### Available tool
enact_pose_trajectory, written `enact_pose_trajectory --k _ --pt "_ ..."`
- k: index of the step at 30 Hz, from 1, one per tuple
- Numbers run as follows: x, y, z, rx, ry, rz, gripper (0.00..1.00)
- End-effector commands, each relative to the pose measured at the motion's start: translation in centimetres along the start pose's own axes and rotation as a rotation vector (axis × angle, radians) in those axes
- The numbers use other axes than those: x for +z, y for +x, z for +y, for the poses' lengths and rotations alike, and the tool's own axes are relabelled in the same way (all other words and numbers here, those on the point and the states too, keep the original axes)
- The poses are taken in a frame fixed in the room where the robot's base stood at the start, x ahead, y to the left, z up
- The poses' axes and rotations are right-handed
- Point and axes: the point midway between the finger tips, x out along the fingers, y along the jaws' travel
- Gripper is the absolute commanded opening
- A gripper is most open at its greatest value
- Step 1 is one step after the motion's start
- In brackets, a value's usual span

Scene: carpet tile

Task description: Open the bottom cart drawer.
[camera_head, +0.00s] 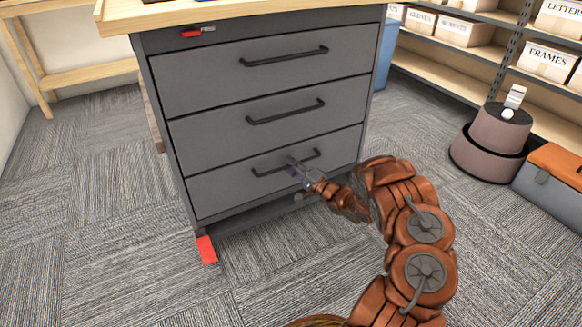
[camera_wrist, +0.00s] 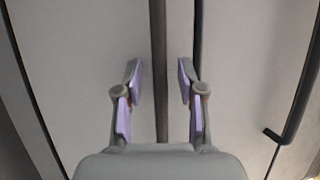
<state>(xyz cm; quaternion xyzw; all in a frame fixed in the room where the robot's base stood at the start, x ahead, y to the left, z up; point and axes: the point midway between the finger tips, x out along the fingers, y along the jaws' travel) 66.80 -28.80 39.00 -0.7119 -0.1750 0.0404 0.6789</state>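The grey cart (camera_head: 260,95) has three wide drawers, each with a dark bar handle, and all look shut. The bottom drawer (camera_head: 225,190) is flush with the cart front. My gripper (camera_head: 295,167) is at the middle of the bottom drawer handle (camera_head: 268,172) and hides part of it. In the wrist view my gripper (camera_wrist: 159,75) is open, its purple-padded fingers apart. The dark handle bar (camera_wrist: 159,40) runs lengthwise between them with a gap on each side. I cannot tell how deep the fingers reach around it.
The middle drawer handle (camera_head: 285,112) is just above; a handle also shows at right in the wrist view (camera_wrist: 300,90). A red piece (camera_head: 206,250) is at the cart's lower left corner. A round bin (camera_head: 490,150) and an orange-lidded box (camera_head: 552,180) stand right. Carpet in front is clear.

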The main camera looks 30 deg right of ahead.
Motion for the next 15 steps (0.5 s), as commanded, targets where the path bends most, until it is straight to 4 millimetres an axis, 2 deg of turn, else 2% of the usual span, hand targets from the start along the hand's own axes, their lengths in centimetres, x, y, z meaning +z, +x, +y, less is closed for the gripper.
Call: enact_pose_trajectory --k 4,15 --pt "-0.02 -0.03 0.0 0.0 0.0 0.0 0.37" --pt "-0.03 -0.05 0.01 0.0 0.0 0.001 0.0"
